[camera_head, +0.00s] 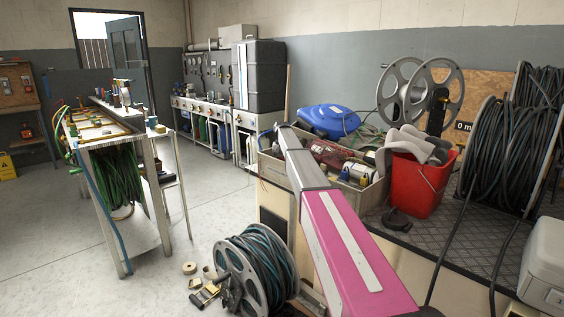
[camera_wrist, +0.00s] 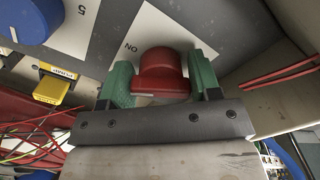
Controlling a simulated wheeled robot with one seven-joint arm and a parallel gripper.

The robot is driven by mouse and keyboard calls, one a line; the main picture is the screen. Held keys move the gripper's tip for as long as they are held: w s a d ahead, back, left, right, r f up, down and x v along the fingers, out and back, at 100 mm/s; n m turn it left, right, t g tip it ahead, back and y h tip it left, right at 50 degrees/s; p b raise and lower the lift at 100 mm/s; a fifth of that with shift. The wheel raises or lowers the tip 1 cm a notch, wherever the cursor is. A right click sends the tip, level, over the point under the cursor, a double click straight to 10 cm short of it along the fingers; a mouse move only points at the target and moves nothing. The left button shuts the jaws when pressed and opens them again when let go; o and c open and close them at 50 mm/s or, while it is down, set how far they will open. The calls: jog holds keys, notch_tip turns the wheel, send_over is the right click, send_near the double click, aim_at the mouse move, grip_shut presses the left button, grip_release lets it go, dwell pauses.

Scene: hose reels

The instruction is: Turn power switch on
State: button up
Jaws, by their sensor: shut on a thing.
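A red switch knob (camera_wrist: 162,63) sits on a white and grey panel in the wrist view. The word ON is printed beside it, upside down in the picture. My gripper (camera_wrist: 160,78) has green fingertips on the left and right of the knob and is shut on it. Neither the switch nor my gripper can be made out in the head view.
A blue knob (camera_wrist: 30,18) and a yellow block (camera_wrist: 52,88) are near the switch. Red wires (camera_wrist: 30,132) hang at the left. In the head view, a hose reel (camera_head: 258,272) stands low in front, and a red bucket (camera_head: 418,183) stands right. Floor at left is open.

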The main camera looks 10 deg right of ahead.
aim_at(281, 158)
jog(key=m, duration=0.5)
jog(key=shift+a+m, duration=0.1)
jog(key=shift+m, duration=0.3)
dwell(0.4)
jog(key=o, duration=0.7)
jog(key=shift+c, duration=0.2)
jog(key=shift+r, duration=0.1)
notch_tip(281, 158, up, 10)
jog(key=shift+w+f, duration=0.1)
jog(key=shift+f, duration=0.1)
jog(key=shift+r, duration=0.55)
